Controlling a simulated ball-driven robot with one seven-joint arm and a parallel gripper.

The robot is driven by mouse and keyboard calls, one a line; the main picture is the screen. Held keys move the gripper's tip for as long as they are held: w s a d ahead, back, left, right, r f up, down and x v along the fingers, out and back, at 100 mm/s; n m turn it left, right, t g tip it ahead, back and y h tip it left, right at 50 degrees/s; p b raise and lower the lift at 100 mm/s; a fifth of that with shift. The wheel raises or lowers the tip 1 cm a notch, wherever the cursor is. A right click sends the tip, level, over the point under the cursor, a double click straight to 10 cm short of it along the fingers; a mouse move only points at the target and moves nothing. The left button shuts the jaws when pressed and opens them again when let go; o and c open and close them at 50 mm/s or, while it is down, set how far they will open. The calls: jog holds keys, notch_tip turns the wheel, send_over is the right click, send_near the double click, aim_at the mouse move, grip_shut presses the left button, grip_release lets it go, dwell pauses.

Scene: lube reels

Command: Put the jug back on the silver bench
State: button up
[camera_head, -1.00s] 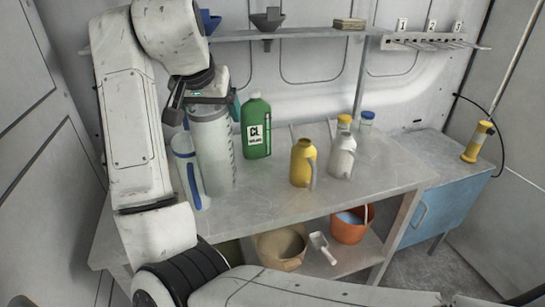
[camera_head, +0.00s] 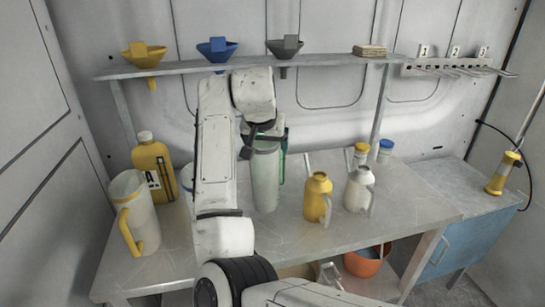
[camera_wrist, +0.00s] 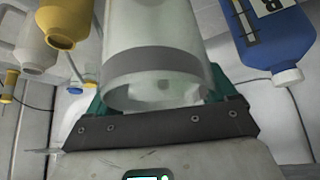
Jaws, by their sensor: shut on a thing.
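A tall pale translucent jug (camera_head: 266,182) with a grey band is upright in my gripper (camera_head: 263,136). It also shows close up in the wrist view (camera_wrist: 155,45), where the teal fingers of my gripper (camera_wrist: 165,100) close on it from both sides. The jug is over the silver bench (camera_head: 410,200), between my arm and a small yellow jug (camera_head: 318,197). I cannot tell whether its base touches the bench top. Its handle is not clearly visible.
A large yellow-handled jug (camera_head: 138,215) and a yellow bottle (camera_head: 154,167) stand left. A white jug (camera_head: 360,190) stands right. A blue bottle (camera_wrist: 270,40) shows in the wrist view. A shelf (camera_head: 330,63) with funnels hangs behind. The bench's right part is clear.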

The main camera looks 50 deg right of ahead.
jog(key=shift+d+f, duration=0.45)
jog(key=f, duration=0.1)
jog(key=d+f+p, duration=0.1)
jog(key=f, duration=0.3)
jog(key=shift+w+d, duration=0.1)
jog(key=shift+d, duration=0.15)
jog(key=o, duration=1.6)
jog(key=shift+f, duration=0.1)
jog(key=b+v, duration=0.1)
jog(key=v, duration=1.1)
